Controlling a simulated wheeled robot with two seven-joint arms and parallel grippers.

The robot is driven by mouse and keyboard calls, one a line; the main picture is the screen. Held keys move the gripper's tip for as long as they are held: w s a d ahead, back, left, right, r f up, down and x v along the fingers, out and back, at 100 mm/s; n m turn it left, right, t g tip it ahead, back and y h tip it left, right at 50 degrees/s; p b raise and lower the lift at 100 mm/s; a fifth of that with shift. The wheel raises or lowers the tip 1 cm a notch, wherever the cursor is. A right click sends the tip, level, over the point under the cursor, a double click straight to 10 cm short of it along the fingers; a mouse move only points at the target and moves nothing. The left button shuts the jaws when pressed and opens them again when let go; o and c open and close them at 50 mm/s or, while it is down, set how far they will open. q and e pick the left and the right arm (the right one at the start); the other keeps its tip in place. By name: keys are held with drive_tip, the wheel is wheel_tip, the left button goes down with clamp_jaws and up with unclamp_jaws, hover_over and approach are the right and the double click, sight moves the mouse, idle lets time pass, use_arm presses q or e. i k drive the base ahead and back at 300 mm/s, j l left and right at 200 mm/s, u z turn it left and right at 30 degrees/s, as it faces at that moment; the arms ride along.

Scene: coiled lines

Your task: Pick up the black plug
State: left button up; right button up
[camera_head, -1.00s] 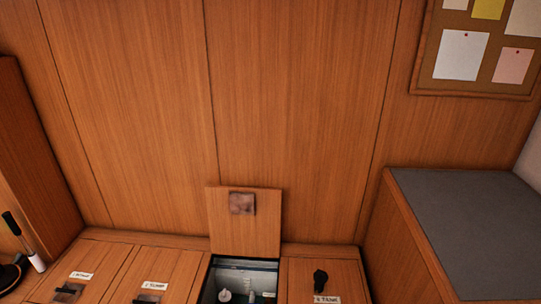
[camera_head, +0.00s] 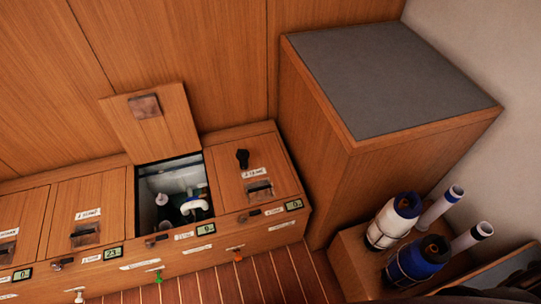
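A small black plug (camera_head: 242,157) stands upright on the closed wooden lid (camera_head: 233,180) of the rightmost compartment, behind a white label and a dark recessed latch. I cannot tell whether it is set into the lid or only resting on it. Neither of my grippers shows in this view.
Left of the plug, an open compartment (camera_head: 141,205) holds white fittings, with its raised lid (camera_head: 150,120) behind. A tall grey-topped cabinet (camera_head: 395,75) stands to the right. Blue and white bottles (camera_head: 395,220) stand in a wooden box at lower right. The striped floor is clear.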

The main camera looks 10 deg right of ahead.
sight(242, 154)
drive_tip(key=j+z, duration=0.7)
drive_tip(key=z, duration=0.2)
drive_tip(key=j+z, duration=0.3)
drive_tip(key=z, duration=0.15)
